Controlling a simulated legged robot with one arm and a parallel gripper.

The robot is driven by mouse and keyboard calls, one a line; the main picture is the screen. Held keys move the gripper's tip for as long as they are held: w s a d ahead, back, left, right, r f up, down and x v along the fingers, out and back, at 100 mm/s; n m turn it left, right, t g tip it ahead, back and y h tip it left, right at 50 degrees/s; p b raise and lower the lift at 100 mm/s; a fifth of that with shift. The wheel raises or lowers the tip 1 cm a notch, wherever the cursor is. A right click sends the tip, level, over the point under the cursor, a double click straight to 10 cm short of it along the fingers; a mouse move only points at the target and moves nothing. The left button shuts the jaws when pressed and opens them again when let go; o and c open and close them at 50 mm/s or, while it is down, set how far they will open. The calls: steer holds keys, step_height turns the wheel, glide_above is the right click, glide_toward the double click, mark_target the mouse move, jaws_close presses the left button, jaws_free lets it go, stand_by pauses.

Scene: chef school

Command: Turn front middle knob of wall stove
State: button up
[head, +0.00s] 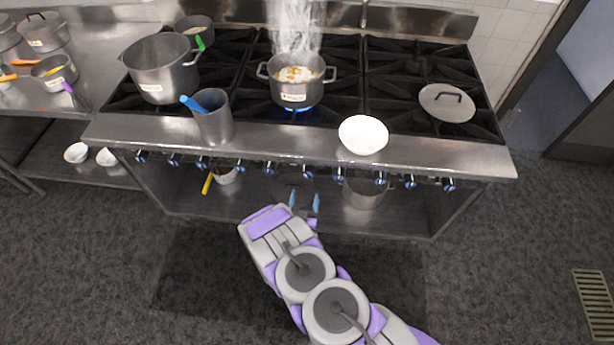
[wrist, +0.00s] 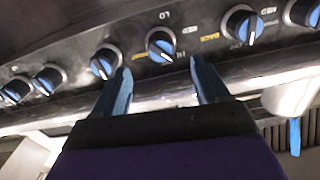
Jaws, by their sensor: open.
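The wall stove (head: 300,148) is a wide steel range with black grates and a row of blue-and-silver knobs along its front edge. A knob (head: 307,171) near the middle of the row sits just beyond my gripper (head: 304,199). My gripper is open and empty, with two blue fingers pointing at the panel. In the wrist view one knob (wrist: 160,45) shows between and beyond the fingertips (wrist: 160,70), with a clear gap on each side. Another knob (wrist: 106,62) is close behind the left fingertip. I cannot tell whether that finger touches it.
A labelled pot (head: 296,92) steams over a blue flame. A white bowl (head: 363,135) and a steel utensil holder (head: 214,122) stand on the front ledge. A large pot (head: 162,75) and a lid (head: 447,102) sit on the grates. The floor in front is clear.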

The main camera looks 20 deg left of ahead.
mark_target(307, 178)
steer(key=x, duration=1)
steer(key=shift+s+a+b, duration=0.1)
steer(key=shift+b, duration=0.3)
steer(key=c, duration=1)
steer(key=shift+o, duration=0.2)
